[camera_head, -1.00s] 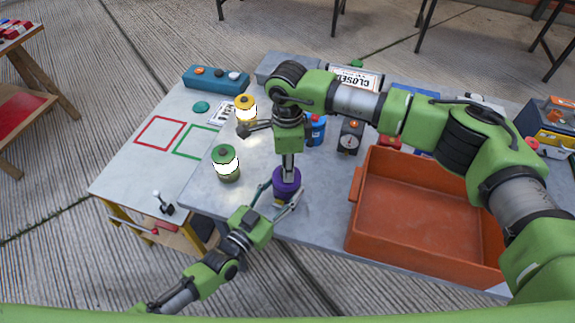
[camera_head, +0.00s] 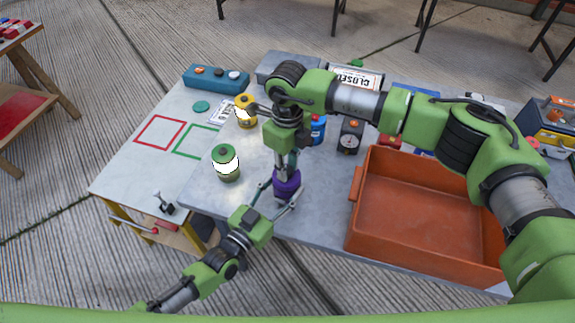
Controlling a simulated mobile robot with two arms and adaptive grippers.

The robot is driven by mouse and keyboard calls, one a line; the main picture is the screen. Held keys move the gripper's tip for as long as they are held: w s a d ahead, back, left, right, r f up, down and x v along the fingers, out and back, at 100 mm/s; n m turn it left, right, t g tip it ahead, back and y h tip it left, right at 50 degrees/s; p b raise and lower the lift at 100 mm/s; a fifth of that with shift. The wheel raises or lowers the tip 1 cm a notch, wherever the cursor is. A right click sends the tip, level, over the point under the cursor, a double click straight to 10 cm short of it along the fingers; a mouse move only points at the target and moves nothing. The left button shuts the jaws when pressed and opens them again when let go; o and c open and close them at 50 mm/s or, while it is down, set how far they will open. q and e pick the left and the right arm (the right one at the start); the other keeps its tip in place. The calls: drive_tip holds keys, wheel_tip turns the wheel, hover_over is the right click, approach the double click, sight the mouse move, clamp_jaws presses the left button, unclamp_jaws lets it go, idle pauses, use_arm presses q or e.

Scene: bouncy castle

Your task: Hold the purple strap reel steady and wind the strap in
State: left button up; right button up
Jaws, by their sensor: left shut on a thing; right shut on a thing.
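The purple strap reel (camera_head: 286,184) stands on the grey table near its front edge. My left gripper (camera_head: 279,195) comes from the lower left and is shut around the sides of the reel, low down. My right gripper (camera_head: 287,166) points down from above and is shut on the top of the reel. The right wrist and fingers hide the reel's upper part, so its crank and the strap cannot be made out.
An orange tray (camera_head: 357,215) fills the table's right side. A blue can (camera_head: 317,129) and a dark gauge box (camera_head: 350,137) stand behind right. Red and green outlined squares lie left.

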idle(0.4)
drive_tip(key=o, duration=1.1)
wheel_tip(320, 180, up, 12)
use_arm(q)
drive_tip(key=o, duration=1.6)
